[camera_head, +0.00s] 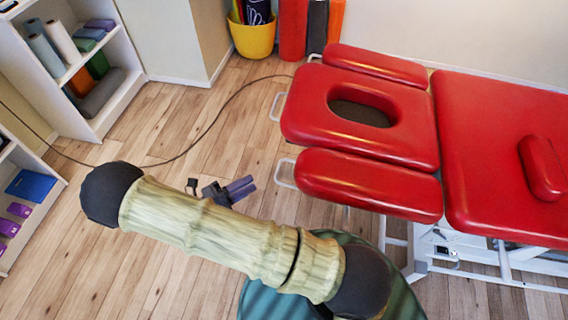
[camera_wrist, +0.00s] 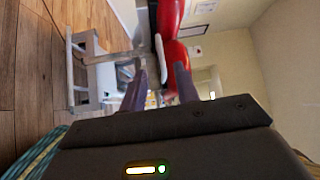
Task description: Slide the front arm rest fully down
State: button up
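The front arm rest (camera_head: 368,185) is a long red padded cushion at the near left of the red treatment table in the head view. It looks level, a little in front of the face-hole head cushion (camera_head: 300,118). A pale metal loop (camera_head: 284,174) sticks out from its left end. My gripper (camera_head: 243,188) is to the left of this loop, apart from it, with purple-grey fingers pointing toward the table. In the wrist view my gripper (camera_wrist: 161,76) has its fingers spread with nothing gripped. Red padding (camera_wrist: 170,18) shows beyond them; which cushion it is I cannot tell.
The far arm rest (camera_head: 375,65) and main table pad (camera_head: 500,110) are also red. A white metal frame (camera_head: 505,270) stands below. A shelf (camera_head: 110,85), yellow bucket (camera_head: 252,37) and floor cable (camera_head: 215,120) lie beyond my arm. The wooden floor left of the table is mostly clear.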

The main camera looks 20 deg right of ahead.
jog(key=x, duration=1.2)
jog(key=shift+d+b, duration=0.35)
jog(key=shift+b, duration=0.05)
grip_shut()
